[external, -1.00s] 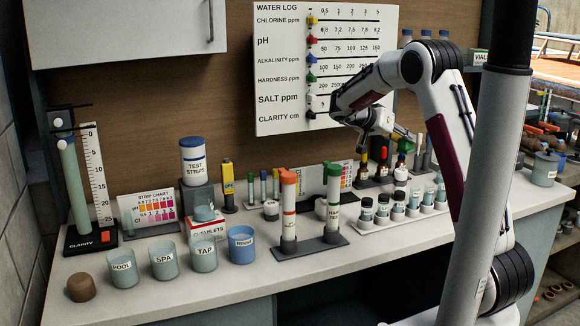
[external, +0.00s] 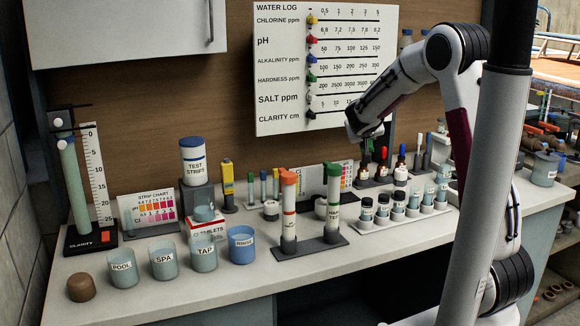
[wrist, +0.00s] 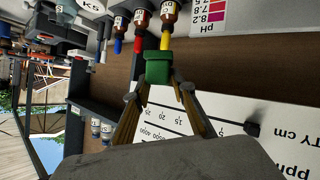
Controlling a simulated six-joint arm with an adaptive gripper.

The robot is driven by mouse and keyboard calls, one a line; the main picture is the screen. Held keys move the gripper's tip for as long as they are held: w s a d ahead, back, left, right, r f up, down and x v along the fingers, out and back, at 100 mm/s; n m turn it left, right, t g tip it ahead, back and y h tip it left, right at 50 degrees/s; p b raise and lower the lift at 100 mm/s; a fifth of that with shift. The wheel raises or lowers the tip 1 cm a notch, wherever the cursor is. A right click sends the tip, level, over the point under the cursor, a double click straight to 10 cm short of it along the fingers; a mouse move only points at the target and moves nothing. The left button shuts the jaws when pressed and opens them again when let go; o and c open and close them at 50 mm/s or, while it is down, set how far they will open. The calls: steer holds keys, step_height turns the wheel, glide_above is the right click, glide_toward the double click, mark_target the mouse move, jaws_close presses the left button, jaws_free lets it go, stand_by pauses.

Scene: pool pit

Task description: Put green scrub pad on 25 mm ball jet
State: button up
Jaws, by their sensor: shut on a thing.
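My gripper (wrist: 158,88) is shut on a small green block, which I take to be the green scrub pad (wrist: 158,68), held between its two fingertips. In the external view my gripper (external: 368,148) points down in front of the back wall, at the reagent bottles, and the pad shows only as a small green patch. In the wrist view the pad appears close to the dropper bottles with blue, red and yellow tips; I cannot tell whether it touches them. I cannot make out the 25 mm ball jet in either view.
Dropper bottles (wrist: 168,15) stand near my gripper. A rack of capped vials (external: 398,206), two tall test tubes (external: 288,215) and labelled cups (external: 164,260) stand on the counter. The water log board (external: 325,65) is behind. Blurred fittings lie at the far right.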

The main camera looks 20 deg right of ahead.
steer(key=s+a+f+n+t+y, duration=0.1)
steer(key=s+a+f+n+y, duration=0.1)
steer(key=a, duration=0.3)
steer(key=shift+a+f+n+y, duration=0.15)
steer(key=shift+f+n+y, duration=0.2)
steer(key=shift+f, duration=0.45)
steer(key=shift+a+f+n+t+y, duration=0.2)
steer(key=shift+a+n+y, duration=0.15)
steer(key=shift+a, duration=0.25)
steer(key=shift+a+f+n+t+y, duration=0.25)
steer(key=shift+a+n+y, duration=0.1)
steer(key=shift+a, duration=0.25)
steer(key=shift+a+f+n+t+y, duration=0.15)
steer(key=shift+a+f+n+y, duration=0.15)
steer(key=shift+a, duration=0.3)
steer(key=shift+c, duration=0.2)
steer(key=shift+s+a+f+n+y, duration=0.7)
steer(key=shift+a+f+n+y, duration=0.4)
steer(key=shift+a, duration=0.65)
steer(key=shift+d+r+n+y, duration=1.25)
steer(key=shift+d+r+y, duration=0.25)
steer(key=shift+r, duration=2.75)
steer(key=s+a+n+g+y, duration=0.2)
steer(key=s+a+n+y, duration=0.2)
steer(key=a, duration=0.3)
steer(key=shift+s+a+f, duration=0.3)
steer(key=shift+s+f, duration=0.1)
steer(key=shift+s, duration=0.45)
